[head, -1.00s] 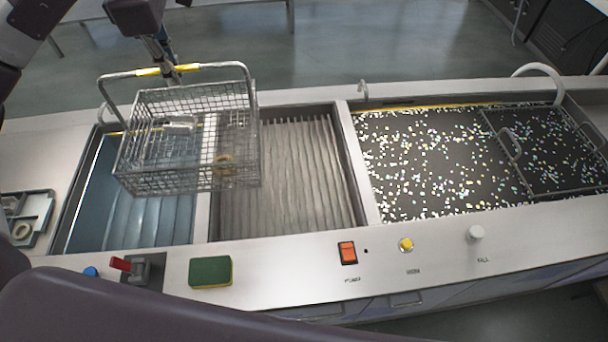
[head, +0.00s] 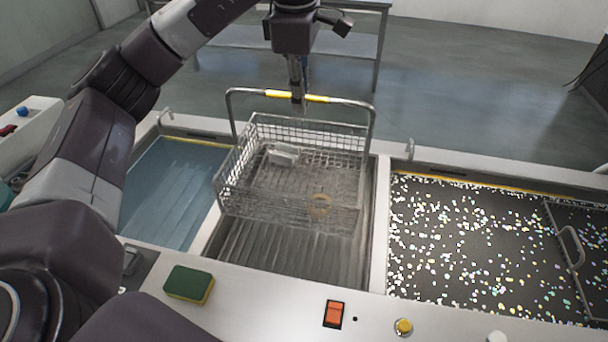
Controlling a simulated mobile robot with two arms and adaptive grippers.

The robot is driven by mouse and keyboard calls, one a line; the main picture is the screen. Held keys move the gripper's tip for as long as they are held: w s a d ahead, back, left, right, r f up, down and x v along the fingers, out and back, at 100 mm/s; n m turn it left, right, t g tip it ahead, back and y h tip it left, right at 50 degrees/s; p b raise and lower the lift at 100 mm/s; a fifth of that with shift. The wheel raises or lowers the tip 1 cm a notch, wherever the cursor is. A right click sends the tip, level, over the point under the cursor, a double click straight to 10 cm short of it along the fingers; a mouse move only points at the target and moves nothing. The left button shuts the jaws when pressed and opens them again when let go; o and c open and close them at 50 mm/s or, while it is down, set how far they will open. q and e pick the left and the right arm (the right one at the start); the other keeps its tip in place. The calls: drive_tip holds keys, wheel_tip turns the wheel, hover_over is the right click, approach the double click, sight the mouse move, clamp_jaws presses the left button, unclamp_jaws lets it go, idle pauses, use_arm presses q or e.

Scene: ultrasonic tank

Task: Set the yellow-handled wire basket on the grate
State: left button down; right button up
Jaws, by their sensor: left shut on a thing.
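The wire basket (head: 290,213) hangs by its handle, whose grip is yellow (head: 317,98). My left gripper (head: 298,103) is shut on that handle from above. The basket is over the middle bay, whose ribbed grate (head: 270,252) shows below and in front of it. I cannot tell whether the basket touches the grate. A small pale block (head: 283,154) and a tan ring (head: 320,204) lie inside the basket. My right gripper is out of view.
A blue water basin (head: 175,190) lies left of the grate. A speckled tank (head: 460,240) with a wire-handled lid or rack (head: 572,246) is on the right. A green sponge (head: 188,284), an orange switch (head: 333,314) and a yellow knob (head: 403,327) sit on the front ledge.

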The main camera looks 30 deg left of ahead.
use_arm(q)
wheel_tip(320, 180, down, 5)
drive_tip(key=p, duration=0.2)
hover_over(301, 182)
wheel_tip(301, 182, down, 11)
drive_tip(key=shift+r, duration=0.1)
drive_tip(key=shift+f, duration=0.2)
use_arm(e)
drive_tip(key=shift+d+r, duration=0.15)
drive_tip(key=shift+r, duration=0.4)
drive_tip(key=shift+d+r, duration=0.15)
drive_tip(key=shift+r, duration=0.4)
use_arm(q)
drive_tip(key=shift+f, duration=0.1)
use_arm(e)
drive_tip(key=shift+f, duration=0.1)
use_arm(q)
drive_tip(key=c, duration=2.3)
unclamp_jaws()
drive_tip(key=shift+o, duration=1.3)
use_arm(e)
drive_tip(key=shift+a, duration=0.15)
